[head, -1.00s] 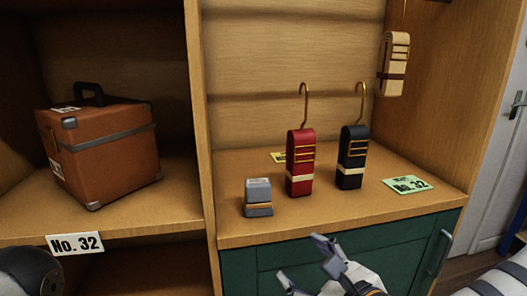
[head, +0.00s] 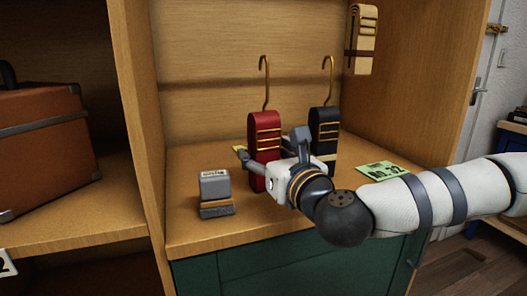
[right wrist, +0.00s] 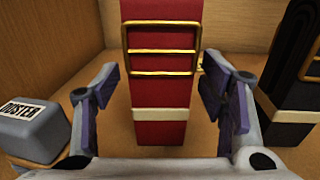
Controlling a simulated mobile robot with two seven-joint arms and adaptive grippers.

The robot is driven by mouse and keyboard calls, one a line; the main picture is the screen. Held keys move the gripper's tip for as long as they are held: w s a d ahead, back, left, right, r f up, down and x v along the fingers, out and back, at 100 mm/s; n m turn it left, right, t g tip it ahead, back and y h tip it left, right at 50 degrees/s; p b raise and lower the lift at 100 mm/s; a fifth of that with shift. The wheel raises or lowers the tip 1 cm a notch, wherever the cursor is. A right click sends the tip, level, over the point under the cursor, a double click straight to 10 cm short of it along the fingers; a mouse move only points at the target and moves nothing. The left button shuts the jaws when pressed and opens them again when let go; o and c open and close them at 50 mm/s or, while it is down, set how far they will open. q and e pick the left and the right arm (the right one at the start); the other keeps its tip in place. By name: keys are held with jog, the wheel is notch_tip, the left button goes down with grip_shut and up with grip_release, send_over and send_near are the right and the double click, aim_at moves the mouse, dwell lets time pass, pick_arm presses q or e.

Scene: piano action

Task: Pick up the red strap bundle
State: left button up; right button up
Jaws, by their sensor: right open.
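The red strap bundle (head: 263,122), with brass bars and a brass hook on top, stands upright on the wooden shelf. In the right wrist view, the red bundle (right wrist: 160,85) is centred between the fingers, with its cream band low between them. My right gripper (head: 270,155) is open in front of the bundle and hides its lower part in the head view. In the right wrist view, the fingers of my right gripper (right wrist: 165,95) sit on either side of the bundle with gaps showing. My left gripper is not in view.
A black strap bundle (head: 325,130) stands close on the right. A grey duster block (head: 215,190) is on the left. A cream bundle (head: 362,40) hangs at upper right. A green card (head: 383,170) lies on the shelf. A brown case (head: 40,145) is in the left compartment.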

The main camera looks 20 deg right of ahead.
jog(key=shift+w+a, duration=0.1)
jog(key=shift+w, duration=0.85)
jog(key=c, duration=1.4)
